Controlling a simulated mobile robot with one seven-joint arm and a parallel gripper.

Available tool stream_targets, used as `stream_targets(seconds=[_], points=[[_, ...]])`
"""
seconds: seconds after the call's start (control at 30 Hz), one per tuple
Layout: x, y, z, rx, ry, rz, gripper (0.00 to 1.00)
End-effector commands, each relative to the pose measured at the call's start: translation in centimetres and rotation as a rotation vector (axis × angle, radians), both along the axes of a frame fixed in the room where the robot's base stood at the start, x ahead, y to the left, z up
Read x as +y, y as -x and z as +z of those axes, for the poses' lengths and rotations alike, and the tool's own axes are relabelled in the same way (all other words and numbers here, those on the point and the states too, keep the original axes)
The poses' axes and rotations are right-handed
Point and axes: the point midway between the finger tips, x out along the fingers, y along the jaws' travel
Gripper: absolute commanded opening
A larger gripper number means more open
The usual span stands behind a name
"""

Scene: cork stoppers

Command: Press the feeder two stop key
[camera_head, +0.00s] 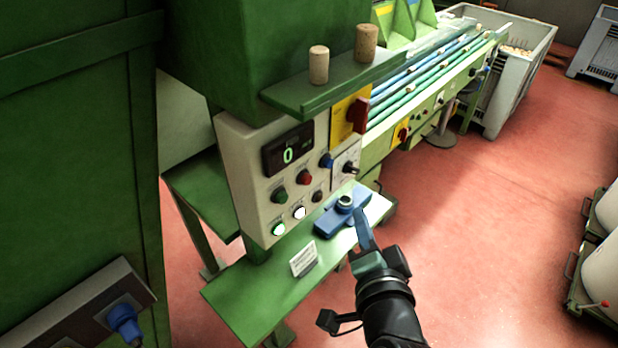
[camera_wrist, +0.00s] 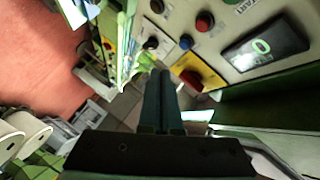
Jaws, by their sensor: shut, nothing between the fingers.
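A pale control panel (camera_head: 250,170) stands on the green machine with a display reading 0 (camera_head: 288,153). The key labels are too small to read, so I cannot tell which is feeder two stop. My gripper (camera_head: 359,213) is shut and empty, right of the panel and apart from it. In the wrist view my fingers (camera_wrist: 167,75) point past the panel; the red button (camera_wrist: 205,21) lies above right.
A blue device (camera_head: 328,222) and a white card (camera_head: 303,259) sit on the green shelf (camera_head: 245,300) below the panel. Two corks (camera_head: 319,64) stand on the ledge above. A red rotary switch (camera_head: 358,115) juts out on a yellow plate.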

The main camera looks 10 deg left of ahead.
Motion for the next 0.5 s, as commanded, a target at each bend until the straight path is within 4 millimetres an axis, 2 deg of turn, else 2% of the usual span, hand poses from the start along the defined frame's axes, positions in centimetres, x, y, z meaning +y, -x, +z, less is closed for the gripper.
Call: stream_targets(seconds=[0.5], points=[[5.5, -3.9, 0.3, 0.000, 0.000, 0.002, 0.00]])
